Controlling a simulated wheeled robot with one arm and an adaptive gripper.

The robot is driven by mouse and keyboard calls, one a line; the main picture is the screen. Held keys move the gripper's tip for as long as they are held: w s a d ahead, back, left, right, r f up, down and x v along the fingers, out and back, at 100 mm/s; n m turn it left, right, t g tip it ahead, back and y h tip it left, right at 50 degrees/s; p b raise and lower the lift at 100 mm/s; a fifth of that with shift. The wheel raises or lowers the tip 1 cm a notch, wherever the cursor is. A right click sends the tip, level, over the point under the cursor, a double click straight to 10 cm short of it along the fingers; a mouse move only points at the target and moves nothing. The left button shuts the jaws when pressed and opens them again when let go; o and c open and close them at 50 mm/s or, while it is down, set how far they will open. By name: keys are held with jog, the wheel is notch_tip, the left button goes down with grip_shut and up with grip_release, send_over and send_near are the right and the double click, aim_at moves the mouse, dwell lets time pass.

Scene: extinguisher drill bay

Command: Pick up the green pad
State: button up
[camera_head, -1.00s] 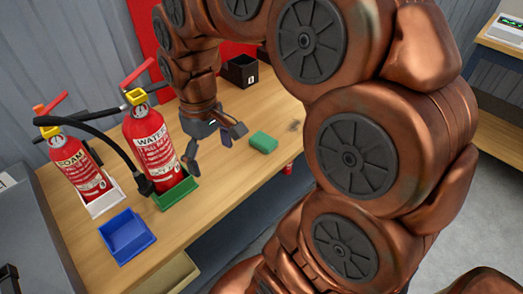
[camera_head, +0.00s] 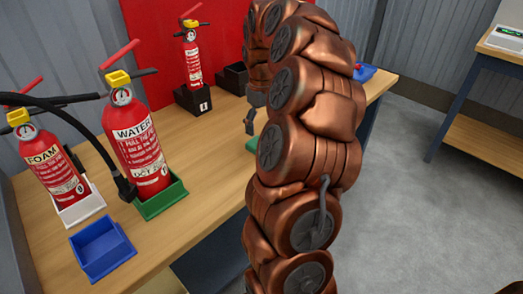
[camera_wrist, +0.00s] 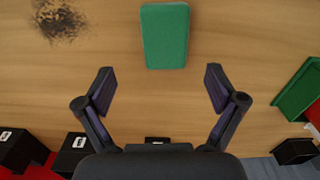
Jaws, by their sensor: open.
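The green pad (camera_wrist: 165,37) lies flat on the wooden bench in the wrist view, at the top middle. In the head view only a small part of the pad (camera_head: 252,144) shows beside my copper arm, which hides the rest. My gripper (camera_wrist: 160,76) is open and empty, with its two fingers spread apart. The pad is ahead of the fingertips, roughly centred between them, and not between the fingers. In the head view part of my gripper (camera_head: 250,122) shows above the bench near the pad.
A water extinguisher (camera_head: 138,143) stands in a green tray (camera_head: 163,206), and a foam extinguisher (camera_head: 48,162) in a white tray (camera_head: 82,209). An empty blue tray (camera_head: 102,247) is in front. Another extinguisher (camera_head: 193,62) stands in a black holder (camera_head: 193,100) at the back. A dark smudge (camera_wrist: 60,20) marks the bench.

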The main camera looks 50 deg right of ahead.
jog(key=shift+w+a+f, duration=0.1)
jog(key=shift+a+f, duration=0.1)
jog(key=shift+f, duration=1.55)
jog(key=shift+a+f, duration=0.2)
jog(key=shift+f, duration=1.5)
jog(key=c, duration=1.1)
jog(key=shift+c, duration=0.2)
jog(key=shift+r, duration=0.1)
